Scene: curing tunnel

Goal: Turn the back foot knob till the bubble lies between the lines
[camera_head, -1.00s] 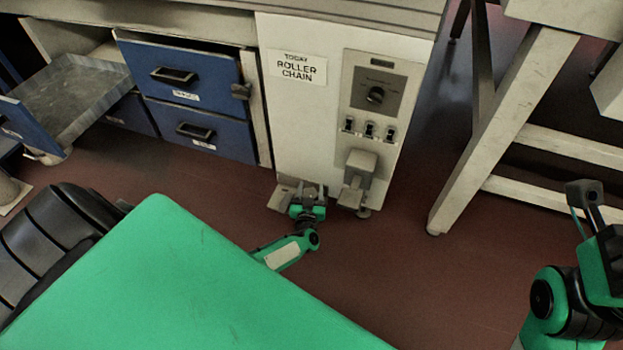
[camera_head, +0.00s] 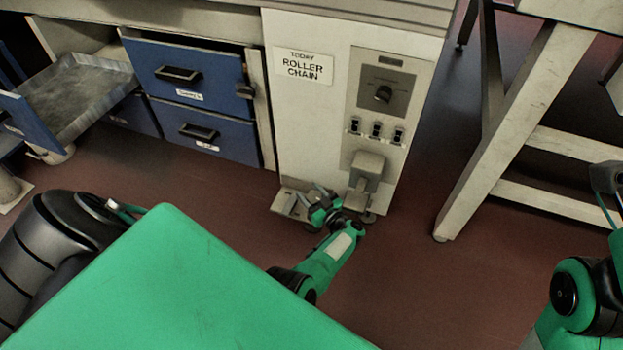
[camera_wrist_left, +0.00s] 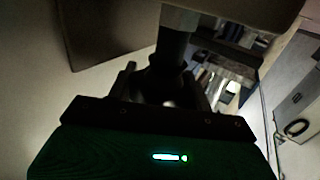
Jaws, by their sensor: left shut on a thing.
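My left gripper (camera_head: 318,196) is low at the foot of the white cabinet (camera_head: 312,130), beside a small pale ledge (camera_head: 288,204). In the left wrist view its two fingers (camera_wrist_left: 168,88) stand on either side of the dark foot knob (camera_wrist_left: 172,50), which hangs under a pale underside, and are shut on it. The knob's lower end is in shadow between the fingers. In the head view the gripper hides the knob. I cannot make out the bubble or its lines in either view. The right gripper is not seen; only part of my right arm shows at the right edge.
A grey box-like fitting (camera_head: 366,172) sticks out from the cabinet just right of the left gripper. Blue drawers (camera_head: 200,85) stand left, one pulled-out tray (camera_head: 85,95) farther left. A pale trestle leg (camera_head: 500,140) stands right. The red-brown floor between is clear.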

